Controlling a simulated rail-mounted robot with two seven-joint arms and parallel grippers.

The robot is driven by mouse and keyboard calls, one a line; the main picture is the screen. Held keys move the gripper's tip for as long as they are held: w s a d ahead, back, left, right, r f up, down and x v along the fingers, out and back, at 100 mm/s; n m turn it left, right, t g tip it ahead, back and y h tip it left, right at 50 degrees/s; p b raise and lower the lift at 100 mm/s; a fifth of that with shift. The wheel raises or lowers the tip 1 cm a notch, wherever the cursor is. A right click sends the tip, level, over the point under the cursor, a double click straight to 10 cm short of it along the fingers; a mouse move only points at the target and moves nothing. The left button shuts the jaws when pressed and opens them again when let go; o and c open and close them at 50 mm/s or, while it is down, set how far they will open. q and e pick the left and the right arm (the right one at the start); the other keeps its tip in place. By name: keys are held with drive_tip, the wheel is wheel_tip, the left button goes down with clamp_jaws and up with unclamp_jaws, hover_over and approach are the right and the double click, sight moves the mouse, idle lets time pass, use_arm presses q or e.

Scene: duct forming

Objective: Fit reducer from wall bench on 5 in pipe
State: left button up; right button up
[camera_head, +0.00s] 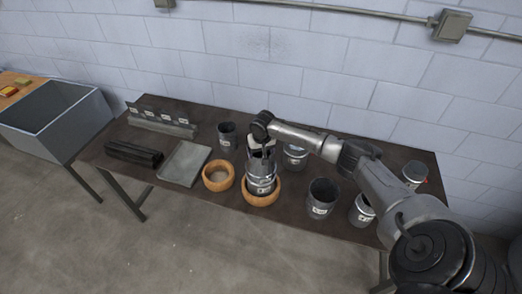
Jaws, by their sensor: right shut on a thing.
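My right gripper (262,149) comes down from above onto a grey metal round fitting (262,183), and is shut on it. The fitting looks like the reducer, with a small white label on its side. It is upright within the outline of a wooden ring (275,197) on the dark wall bench (221,199). I cannot tell whether it rests in the ring or hangs just above it. The gripper hides its top. I cannot tell which piece is the 5 in pipe. My left gripper is not in view.
An empty wooden ring (207,184) lies just left. Labelled round pieces stand around: a dark one (227,142) behind, others right (322,200) (361,213). A grey tray (185,164), black bars (133,154) and a labelled rack (160,126) fill the left.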

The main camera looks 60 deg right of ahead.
idle(0.4)
drive_tip(key=shift+f, duration=0.6)
drive_tip(key=o, duration=0.9)
drive_tip(key=shift+o, duration=1.1)
wheel_tip(320, 180, up, 14)
drive_tip(key=s+a+b, duration=0.1)
drive_tip(key=shift+s+a+f+b, duration=0.15)
drive_tip(key=shift+s+b, duration=0.1)
drive_tip(key=shift+b, duration=0.1)
